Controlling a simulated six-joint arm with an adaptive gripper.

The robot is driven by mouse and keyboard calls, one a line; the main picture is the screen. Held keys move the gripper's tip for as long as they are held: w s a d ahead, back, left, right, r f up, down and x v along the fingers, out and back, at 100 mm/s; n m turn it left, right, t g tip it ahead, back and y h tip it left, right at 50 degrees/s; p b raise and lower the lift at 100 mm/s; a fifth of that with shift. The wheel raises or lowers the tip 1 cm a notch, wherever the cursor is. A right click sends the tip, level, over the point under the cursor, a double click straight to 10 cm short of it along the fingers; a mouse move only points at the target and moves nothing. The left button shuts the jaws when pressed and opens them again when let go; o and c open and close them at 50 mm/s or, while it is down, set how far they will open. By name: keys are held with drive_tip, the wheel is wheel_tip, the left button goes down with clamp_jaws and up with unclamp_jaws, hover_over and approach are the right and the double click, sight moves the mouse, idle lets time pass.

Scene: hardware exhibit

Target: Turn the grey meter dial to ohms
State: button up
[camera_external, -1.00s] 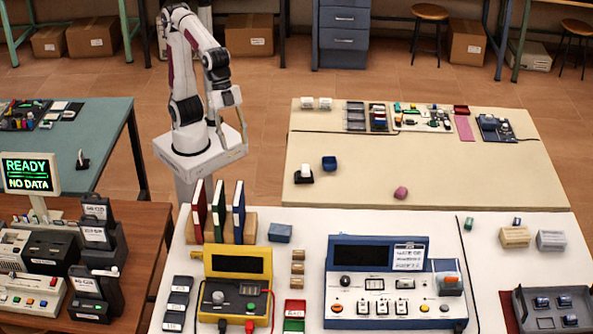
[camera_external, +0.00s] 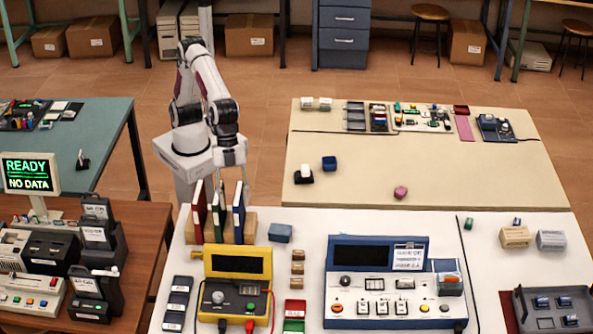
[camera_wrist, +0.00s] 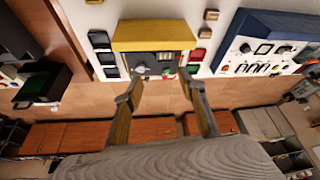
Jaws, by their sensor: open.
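The yellow meter (camera_external: 207,262) stands on the white table, with a dark screen at its back and a dark front panel. Its round grey dial (camera_external: 218,297) is on the left of that panel; the mark it points to is too small to read. In the wrist view the meter (camera_wrist: 155,28) is ahead of my fingers, and the dial (camera_wrist: 141,68) shows beyond and between them. My gripper (camera_wrist: 160,86) is open and empty. In the external view it is behind the meter, above the upright books, and its fingertips are partly hidden by them.
Red, green and blue upright books (camera_external: 239,212) stand behind the meter. Red and black leads (camera_external: 250,325) are plugged in at its front. A blue instrument (camera_external: 333,270) stands to the right, small wooden blocks (camera_external: 297,268) between, and dark labelled boxes (camera_external: 177,300) to the left.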

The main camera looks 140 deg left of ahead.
drive_tip(key=w+d+f+m, duration=0.1)
drive_tip(key=w+d+f, duration=0.4)
drive_tip(key=d+f, duration=0.2)
drive_tip(key=m+g, duration=0.1)
drive_tip(key=m, duration=0.1)
approach(218, 294)
drive_tip(key=shift+w+a+f+h, duration=0.1)
drive_tip(key=shift+w+f+h, duration=0.05)
drive_tip(key=shift+f+h, duration=0.3)
drive_tip(key=shift+x, duration=3.9)
drive_tip(key=shift+a, duration=0.1)
drive_tip(key=c, duration=1.1)
